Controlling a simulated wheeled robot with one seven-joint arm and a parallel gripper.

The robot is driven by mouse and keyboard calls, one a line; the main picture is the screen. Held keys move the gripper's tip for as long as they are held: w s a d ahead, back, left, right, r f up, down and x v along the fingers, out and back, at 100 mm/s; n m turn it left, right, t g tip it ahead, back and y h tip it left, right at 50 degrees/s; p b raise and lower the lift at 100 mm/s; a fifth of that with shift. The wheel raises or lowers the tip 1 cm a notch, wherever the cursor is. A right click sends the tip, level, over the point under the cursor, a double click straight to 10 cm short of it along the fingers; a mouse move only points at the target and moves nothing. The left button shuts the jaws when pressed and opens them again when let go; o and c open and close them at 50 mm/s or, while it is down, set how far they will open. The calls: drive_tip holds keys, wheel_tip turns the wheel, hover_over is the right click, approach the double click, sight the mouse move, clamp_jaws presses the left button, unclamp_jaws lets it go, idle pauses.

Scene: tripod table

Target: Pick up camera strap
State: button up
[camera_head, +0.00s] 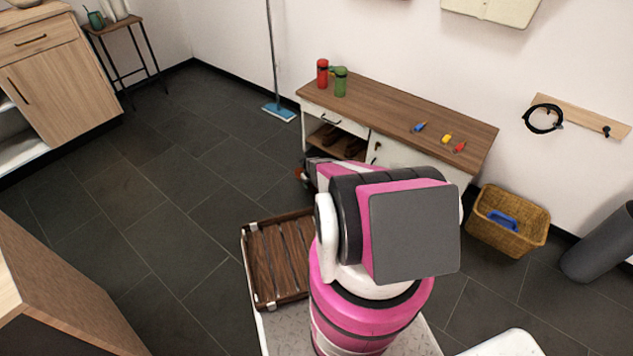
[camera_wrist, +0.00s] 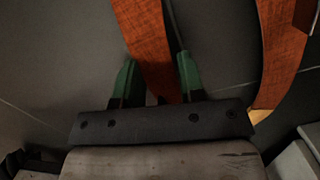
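A black looped strap (camera_head: 541,119), which looks like the camera strap, hangs from a wooden peg rail (camera_head: 575,117) on the wall at the right in the head view. It is not seen in the wrist view. My gripper (camera_wrist: 157,82) shows its two green fingers spread apart in the wrist view. A reddish-brown wooden strip shows between and beyond the fingers, and I cannot tell how near it is. In the head view my arm hides most of the gripper, which is well to the left of the strap.
A low wooden-topped cabinet (camera_head: 400,110) carries red and green bottles and several small coloured items. A wicker basket (camera_head: 508,235) with a blue item stands under the rail, beside a grey bin (camera_head: 603,250). A slatted wooden tray (camera_head: 277,262) is beside my arm. Left floor is open.

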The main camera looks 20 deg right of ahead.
clamp_jaws()
drive_tip(key=shift+r, duration=0.15)
